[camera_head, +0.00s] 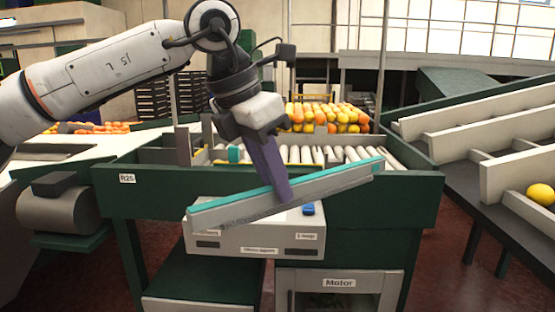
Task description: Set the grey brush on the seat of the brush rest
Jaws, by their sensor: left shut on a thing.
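The grey brush (330,186) is a long grey bar with a teal strip along its top edge. My left gripper (278,194) comes down from above and is shut on it near the middle. The brush slants, its left end lower in the picture and its right end higher. It lies in front of the roller conveyor and partly hides a white control box. I cannot tell whether it touches the box. I cannot clearly make out the brush rest. My right gripper is not in view.
The white control box (255,240) has labels and a blue button (308,209). Behind are conveyor rollers (360,154), small teal and grey blocks (234,154) and a heap of oranges (340,116).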

